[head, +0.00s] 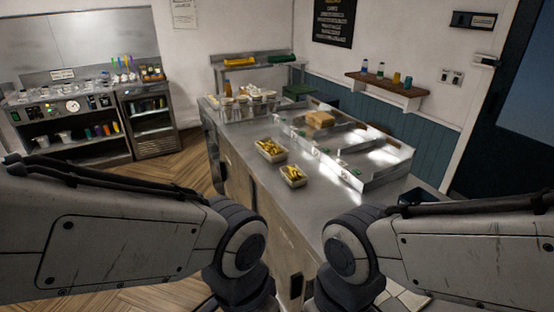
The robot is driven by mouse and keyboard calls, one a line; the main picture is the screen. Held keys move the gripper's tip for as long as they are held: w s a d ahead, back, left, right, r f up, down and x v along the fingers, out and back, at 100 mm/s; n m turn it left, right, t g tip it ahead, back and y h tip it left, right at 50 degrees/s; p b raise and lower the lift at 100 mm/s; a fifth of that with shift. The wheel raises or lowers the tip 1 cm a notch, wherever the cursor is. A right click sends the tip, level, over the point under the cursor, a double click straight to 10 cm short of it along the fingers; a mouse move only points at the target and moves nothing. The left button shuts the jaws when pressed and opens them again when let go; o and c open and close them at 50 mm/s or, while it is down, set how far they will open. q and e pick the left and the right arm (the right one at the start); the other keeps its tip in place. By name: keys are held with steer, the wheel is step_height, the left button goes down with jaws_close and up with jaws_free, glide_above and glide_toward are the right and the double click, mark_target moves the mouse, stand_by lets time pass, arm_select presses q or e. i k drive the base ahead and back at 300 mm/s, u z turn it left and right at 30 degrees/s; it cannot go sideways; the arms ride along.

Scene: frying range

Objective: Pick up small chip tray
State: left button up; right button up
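Two pale trays of yellow chips stand on the steel counter (243,163). The farther chip tray (274,160) is left of the nearer chip tray (295,184). The nearer one looks a little smaller, but I cannot tell for sure which is the small one. Both sit upright, apart from each other, near the counter's left part. My two arms come in from the left and right at the bottom of the head view, in front of the counter. Neither gripper shows, so nothing can be said of their fingers.
A raised steel unit (352,160) with a brown block (320,119) on it runs along the counter's right side. Several containers stand at the counter's far end. A shelf unit (75,155) stands at the left. The counter left of the trays is clear.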

mark_target(295, 178)
steer(key=u, duration=0.05)
steer(key=k, duration=0.35)
steer(key=u, duration=0.95)
steer(key=i, duration=1.85)
steer(key=z, duration=0.7)
steer(key=i, duration=0.3)
steer(key=z, duration=0.25)
